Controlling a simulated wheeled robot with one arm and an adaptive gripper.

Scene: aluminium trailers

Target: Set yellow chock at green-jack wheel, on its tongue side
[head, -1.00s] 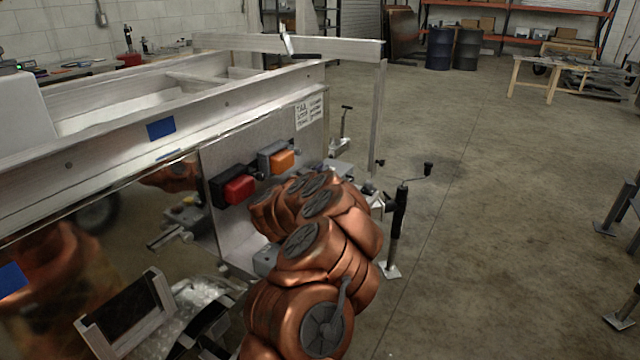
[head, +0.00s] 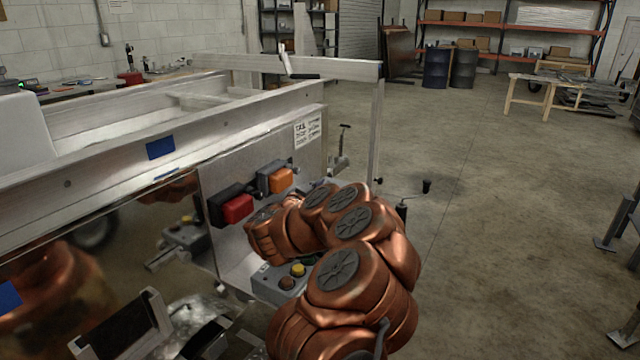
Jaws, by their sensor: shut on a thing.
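My copper-coloured arm (head: 345,265) reaches forward beside the aluminium trailer (head: 180,135), but its end is hidden behind its own links, so my gripper is not in view. The yellow chock does not show. A dark wheel shape (head: 95,228) shows faintly at the left in the shiny lower side; I cannot tell whether it is a reflection. A jack with a black crank handle (head: 427,186) stands just right of my arm, mostly covered by it. No green jack can be made out.
A red light (head: 237,208) and an orange light (head: 281,180) sit on the trailer panel close to my arm. An upright post (head: 376,130) stands behind it. Open concrete floor (head: 500,230) lies to the right, with metal stands (head: 622,222) at the right edge.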

